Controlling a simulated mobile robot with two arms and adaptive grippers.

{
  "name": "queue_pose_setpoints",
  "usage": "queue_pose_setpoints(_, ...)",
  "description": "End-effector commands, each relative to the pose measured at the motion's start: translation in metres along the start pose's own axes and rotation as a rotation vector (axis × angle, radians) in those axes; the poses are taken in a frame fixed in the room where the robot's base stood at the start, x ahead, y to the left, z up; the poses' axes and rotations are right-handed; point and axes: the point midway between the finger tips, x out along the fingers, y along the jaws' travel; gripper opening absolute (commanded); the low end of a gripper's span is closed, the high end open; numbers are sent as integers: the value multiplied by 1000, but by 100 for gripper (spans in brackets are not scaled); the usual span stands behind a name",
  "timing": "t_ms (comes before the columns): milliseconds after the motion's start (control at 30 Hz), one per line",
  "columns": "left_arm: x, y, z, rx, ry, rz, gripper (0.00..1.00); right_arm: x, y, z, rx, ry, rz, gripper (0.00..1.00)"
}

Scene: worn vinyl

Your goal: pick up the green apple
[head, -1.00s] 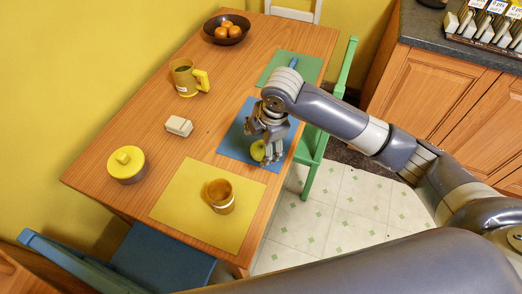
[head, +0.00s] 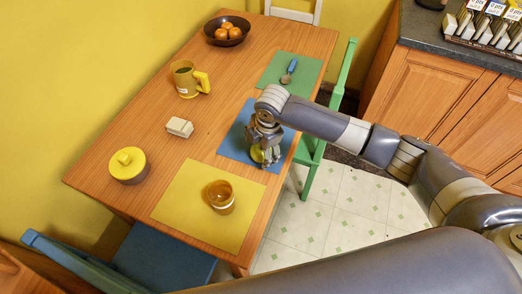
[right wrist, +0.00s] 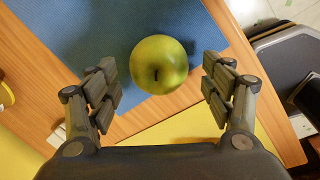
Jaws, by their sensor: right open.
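The green apple (right wrist: 159,64) sits between and just ahead of my right gripper's spread fingers in the right wrist view, with its stem toward the camera. In the head view the apple (head: 257,153) is on the blue placemat (head: 229,146), partly hidden by the fingers. My right gripper (head: 264,157) points down over it. The fingers of my right gripper (right wrist: 160,93) are open, with a gap to the apple on each side. My left gripper is not in view.

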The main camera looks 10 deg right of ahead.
Motion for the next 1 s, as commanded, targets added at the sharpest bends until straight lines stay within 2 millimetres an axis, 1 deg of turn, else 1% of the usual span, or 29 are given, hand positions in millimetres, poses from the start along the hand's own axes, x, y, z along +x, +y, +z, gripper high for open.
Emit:
queue_pose_setpoints(33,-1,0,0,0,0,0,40,7,0,0,1,0,-2,74)
queue_pose_setpoints(133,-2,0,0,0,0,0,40,16,0,0,1,-1,-1,74)
queue_pose_setpoints(233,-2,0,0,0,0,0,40,20,0,1,1,-1,0,74)
queue_pose_setpoints(400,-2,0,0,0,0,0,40,20,0,1,0,-1,1,74)
queue_pose_setpoints(433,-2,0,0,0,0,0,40,20,0,1,0,-1,1,72)
queue_pose_setpoints(467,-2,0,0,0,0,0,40,20,0,1,0,-1,1,65)
queue_pose_setpoints(500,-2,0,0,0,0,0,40,19,0,1,1,-1,1,56)
queue_pose_setpoints(567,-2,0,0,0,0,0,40,19,0,1,1,-1,1,43)
queue_pose_setpoints(600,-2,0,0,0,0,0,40,19,0,1,1,-1,1,34)
queue_pose_setpoints(633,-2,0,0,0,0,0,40,19,0,1,1,-1,1,27)
queue_pose_setpoints(667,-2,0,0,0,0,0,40,19,0,1,1,-1,1,23)
queue_pose_setpoints(1000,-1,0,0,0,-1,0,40,18,0,1,1,-1,1,23)
